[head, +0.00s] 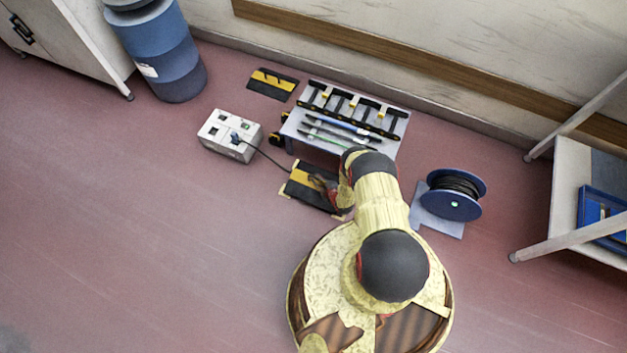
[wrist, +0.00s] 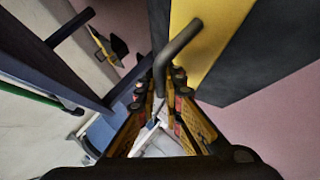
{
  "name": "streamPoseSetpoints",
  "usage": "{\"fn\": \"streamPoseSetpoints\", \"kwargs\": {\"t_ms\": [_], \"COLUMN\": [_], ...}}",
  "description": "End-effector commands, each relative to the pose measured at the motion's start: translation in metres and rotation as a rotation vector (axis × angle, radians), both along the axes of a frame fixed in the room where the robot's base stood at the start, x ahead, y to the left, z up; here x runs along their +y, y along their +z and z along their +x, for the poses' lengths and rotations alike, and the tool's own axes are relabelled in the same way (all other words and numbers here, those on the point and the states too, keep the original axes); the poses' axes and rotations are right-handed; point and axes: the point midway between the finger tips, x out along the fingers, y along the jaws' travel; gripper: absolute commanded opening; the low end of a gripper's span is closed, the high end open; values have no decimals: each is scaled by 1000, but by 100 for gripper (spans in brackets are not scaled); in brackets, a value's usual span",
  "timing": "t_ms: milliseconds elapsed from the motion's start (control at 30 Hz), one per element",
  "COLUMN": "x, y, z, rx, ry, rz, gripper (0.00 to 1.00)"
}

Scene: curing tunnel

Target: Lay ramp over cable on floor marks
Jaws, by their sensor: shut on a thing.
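The black ramp with a yellow band (head: 300,180) is in the middle of the head view, by pale yellow corner marks on the floor (head: 284,193). It fills the upper right of the wrist view (wrist: 205,50), where its grey bent handle (wrist: 181,44) shows. My gripper (wrist: 163,100) is shut on this handle; in the head view my gripper (head: 325,186) is partly hidden by my arm. The dark cable (head: 262,152) runs from the white socket box (head: 229,136) to the ramp's upper left edge. Whether the ramp touches the floor I cannot tell.
A low grey stand with tools (head: 318,91) is just behind the ramp. Another black and yellow piece (head: 273,83) lies beyond. A blue cable reel (head: 452,196) stands right, a blue drum (head: 160,55) upper left. Floor at lower left is free.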

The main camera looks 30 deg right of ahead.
Motion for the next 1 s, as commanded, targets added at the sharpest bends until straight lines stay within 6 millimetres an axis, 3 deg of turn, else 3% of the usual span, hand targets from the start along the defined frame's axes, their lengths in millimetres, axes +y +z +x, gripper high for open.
{"fn": "streamPoseSetpoints", "kwargs": {"t_ms": [167,433,833,867,1000], "x": [-7,-9,-10,-8,-8], "y": [-6,-38,-40,-42,-42], "z": [1,0,1,-1,-1], "rx": [-4,-4,-5,1,1], "ry": [0,2,2,1,1], "rz": [-1,-1,-2,-1,-1], "gripper": [0,0,0,9,17]}}
